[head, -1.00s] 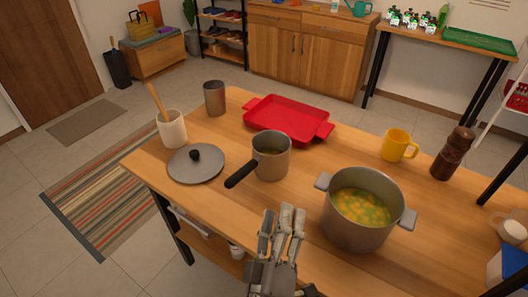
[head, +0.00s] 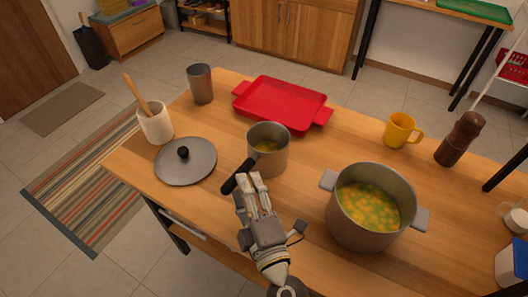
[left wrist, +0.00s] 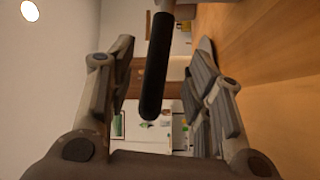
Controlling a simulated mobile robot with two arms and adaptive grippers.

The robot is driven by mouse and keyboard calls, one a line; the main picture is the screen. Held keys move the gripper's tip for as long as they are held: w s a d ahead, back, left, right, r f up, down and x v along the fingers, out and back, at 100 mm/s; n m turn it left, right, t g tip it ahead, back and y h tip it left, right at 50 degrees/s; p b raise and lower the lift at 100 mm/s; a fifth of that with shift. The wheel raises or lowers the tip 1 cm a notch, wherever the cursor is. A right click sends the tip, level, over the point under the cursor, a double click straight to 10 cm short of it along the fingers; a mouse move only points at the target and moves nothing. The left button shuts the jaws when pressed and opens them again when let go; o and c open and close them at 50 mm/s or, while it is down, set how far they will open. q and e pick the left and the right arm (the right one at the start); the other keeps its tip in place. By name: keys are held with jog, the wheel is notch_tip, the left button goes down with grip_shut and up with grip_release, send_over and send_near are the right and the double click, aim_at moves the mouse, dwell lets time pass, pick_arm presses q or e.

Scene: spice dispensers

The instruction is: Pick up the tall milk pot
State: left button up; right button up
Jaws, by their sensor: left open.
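The milk pot (head: 271,159) is a small, tall grey pot with a black handle (head: 237,179) that points toward the front left. It stands on the wooden table and holds a yellowish liquid. My left gripper (head: 253,187) is just in front of the pot, close to the handle. In the left wrist view, the black handle (left wrist: 156,75) lies between the two spread fingers of the open gripper (left wrist: 166,62), with space on both sides. The pot's body is mostly out of that view. My right gripper is not in view.
A large soup pot (head: 352,232) stands right of my gripper. A grey lid (head: 180,168) and a white utensil crock (head: 157,127) are to the left. A red tray (head: 284,104) and metal cup (head: 201,87) are behind; a yellow mug (head: 398,132) and pepper mill (head: 457,142) stand right.

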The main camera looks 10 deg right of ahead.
aim_at(241, 172)
pick_arm(q)
jog(key=x, duration=0.4)
jog(key=shift+w+r+p, duration=0.15)
jog(key=shift+w+p, duration=0.1)
jog(key=shift+p, duration=0.15)
jog(key=shift+w+a, duration=0.1)
jog(key=shift+w, duration=0.25)
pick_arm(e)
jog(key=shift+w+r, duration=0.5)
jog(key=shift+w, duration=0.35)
pick_arm(q)
jog(key=shift+c, duration=1.4)
grip_shut()
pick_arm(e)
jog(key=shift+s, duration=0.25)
